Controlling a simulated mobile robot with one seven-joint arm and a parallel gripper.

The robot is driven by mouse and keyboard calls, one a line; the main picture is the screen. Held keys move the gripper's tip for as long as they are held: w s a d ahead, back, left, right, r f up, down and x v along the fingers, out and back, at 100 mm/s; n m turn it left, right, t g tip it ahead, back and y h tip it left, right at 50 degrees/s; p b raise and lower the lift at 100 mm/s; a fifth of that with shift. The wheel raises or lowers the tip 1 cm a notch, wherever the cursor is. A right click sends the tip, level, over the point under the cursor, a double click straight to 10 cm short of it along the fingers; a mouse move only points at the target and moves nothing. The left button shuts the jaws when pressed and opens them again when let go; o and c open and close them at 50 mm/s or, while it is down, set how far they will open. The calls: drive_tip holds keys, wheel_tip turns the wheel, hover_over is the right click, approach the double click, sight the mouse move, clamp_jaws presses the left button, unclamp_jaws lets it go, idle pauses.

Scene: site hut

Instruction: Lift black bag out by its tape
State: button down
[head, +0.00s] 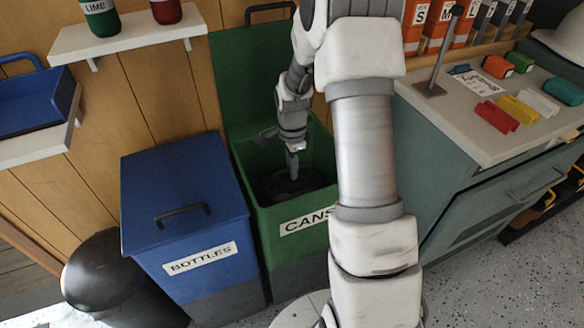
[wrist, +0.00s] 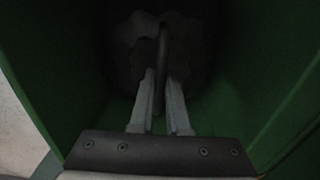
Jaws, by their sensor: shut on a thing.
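The black bag (head: 284,186) is low inside the green bin marked CANS (head: 312,205). In the wrist view the bag (wrist: 185,48) is a dark, lumpy shape between the green walls, and a dark upright strip, its tape (wrist: 161,62), rises toward me. My gripper (head: 293,165) reaches down into the open bin. In the wrist view my gripper's two pale fingers (wrist: 161,90) are closed on the tape, one on each side. The bag's lower part is hidden in shadow.
The green bin's lid (head: 240,75) stands raised at the back. A lidded blue BOTTLES bin (head: 185,195) stands close on the left. A grey-green cabinet (head: 470,185) stands on the right. A white wall shelf (head: 125,37) is at upper left.

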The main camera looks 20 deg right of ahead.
drive_tip(key=shift+r, duration=0.1)
drive_tip(key=shift+r+p, duration=3.4)
drive_tip(key=shift+r, duration=1.05)
wheel_tip(320, 180, up, 9)
drive_tip(key=p, duration=0.6)
drive_tip(key=shift+p, duration=0.35)
drive_tip(key=shift+r, duration=0.1)
wheel_tip(320, 180, up, 9)
drive_tip(key=p, duration=0.7)
